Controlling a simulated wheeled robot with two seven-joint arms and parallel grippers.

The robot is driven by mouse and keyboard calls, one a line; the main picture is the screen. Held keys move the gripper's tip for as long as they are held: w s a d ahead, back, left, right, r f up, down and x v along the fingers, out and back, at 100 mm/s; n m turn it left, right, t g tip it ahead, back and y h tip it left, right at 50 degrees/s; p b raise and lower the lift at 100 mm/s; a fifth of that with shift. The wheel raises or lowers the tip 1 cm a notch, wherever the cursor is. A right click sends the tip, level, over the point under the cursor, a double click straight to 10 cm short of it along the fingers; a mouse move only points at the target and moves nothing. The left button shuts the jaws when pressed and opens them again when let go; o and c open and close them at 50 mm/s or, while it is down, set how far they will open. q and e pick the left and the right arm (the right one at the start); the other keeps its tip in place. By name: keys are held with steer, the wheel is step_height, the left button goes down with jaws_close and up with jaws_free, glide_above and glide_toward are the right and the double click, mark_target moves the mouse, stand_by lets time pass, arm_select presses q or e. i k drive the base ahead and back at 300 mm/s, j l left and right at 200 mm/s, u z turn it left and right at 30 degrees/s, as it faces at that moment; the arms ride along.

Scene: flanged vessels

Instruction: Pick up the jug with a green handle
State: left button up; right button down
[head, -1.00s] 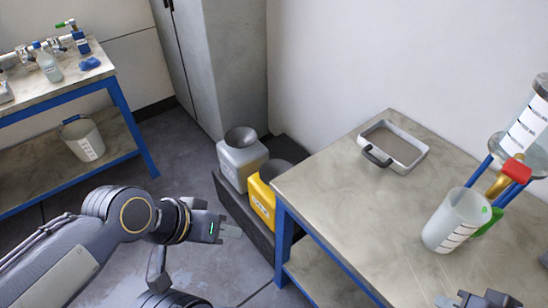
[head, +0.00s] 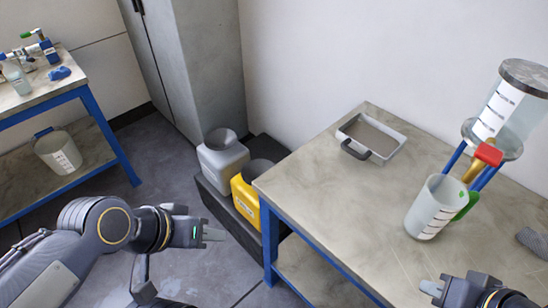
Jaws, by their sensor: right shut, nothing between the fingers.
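The jug (head: 432,210) is a translucent white beaker with graduation marks, standing upright on the right-hand table. Its green handle (head: 467,206) is on its right side. My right gripper (head: 432,289) is at the bottom right over the table, in front of the jug and apart from it; its fingers are shut and empty. My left gripper (head: 214,234) is over the floor left of the table, far from the jug. Its fingers point right with nothing seen between them, and whether they are apart is unclear.
A flanged glass vessel (head: 505,105) with a red valve handle (head: 488,154) stands on blue legs close behind the jug. A grey tray (head: 371,137) lies at the table's back. A dark grey cloth-like item (head: 533,240) lies at right. The table middle (head: 335,200) is clear.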

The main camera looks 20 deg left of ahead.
mark_target(443, 200)
steer(key=i+j+z, duration=0.15)
steer(key=z, duration=0.2)
steer(key=i+j+z, duration=0.1)
steer(key=j+z, duration=0.65)
steer(key=i+l, duration=0.05)
steer(key=l, duration=0.05)
